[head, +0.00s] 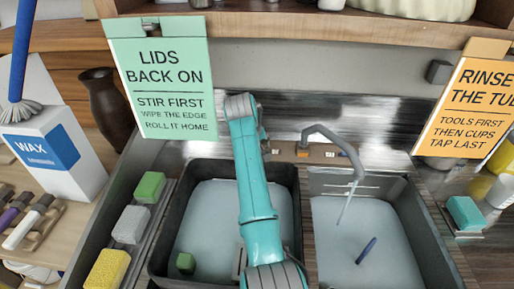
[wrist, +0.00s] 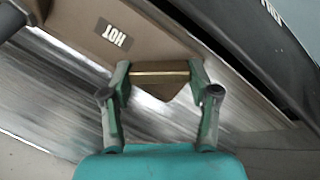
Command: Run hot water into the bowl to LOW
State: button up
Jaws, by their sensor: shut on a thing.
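The grey tap (head: 335,136) arches over the right-hand sink bowl (head: 405,195). A thin pale streak, apparently water, slants down from its tip. Pale liquid fills much of that bowl, with a dark blue stick in it. No LOW mark is readable. In the wrist view, the HOT label (wrist: 114,34) is on a brown panel, upside down. My gripper (wrist: 160,73) is shut on a brown tap handle (wrist: 160,90) with a brass bar, just beside that label. In the head view, my arm hides the handle and my fingers.
Sponges (head: 130,224) line the left ledge. A green sign (head: 160,80) and an orange sign (head: 470,105) hang from the shelf. A WAX box (head: 55,150) stands at left.

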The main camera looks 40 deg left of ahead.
jog(key=o, duration=1.2)
jog(key=shift+c, duration=0.2)
jog(key=shift+r, duration=0.1)
jog(key=v, duration=1.2)
